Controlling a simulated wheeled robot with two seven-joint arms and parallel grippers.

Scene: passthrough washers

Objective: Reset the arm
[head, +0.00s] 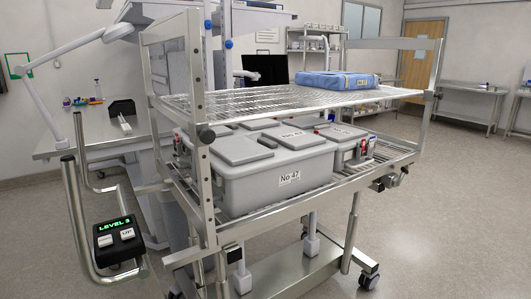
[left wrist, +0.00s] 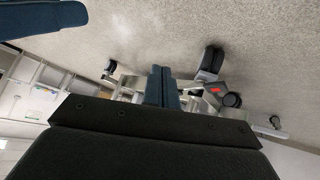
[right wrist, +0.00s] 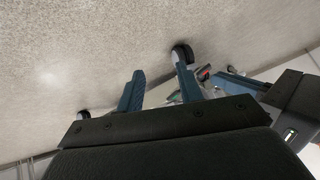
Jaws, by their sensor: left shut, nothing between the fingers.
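My left gripper (left wrist: 162,70) shows in the left wrist view with its two blue fingers together and nothing between them. My right gripper (right wrist: 160,66) shows in the right wrist view with its blue fingers apart and only floor and blurred parts behind the gap. Neither gripper shows in the head view. In the right wrist view, dark parts of my other arm come in at the right edge, close to the right gripper.
A wheeled steel rack (head: 290,212) stands close ahead. Its lower shelf holds grey lidded bins, the nearest being bin No 47 (head: 262,190). A blue wrapped pack (head: 335,86) lies on the upper shelf. A control box (head: 118,240) reads LEVEL 3. Floor (head: 440,220) is clear at right.

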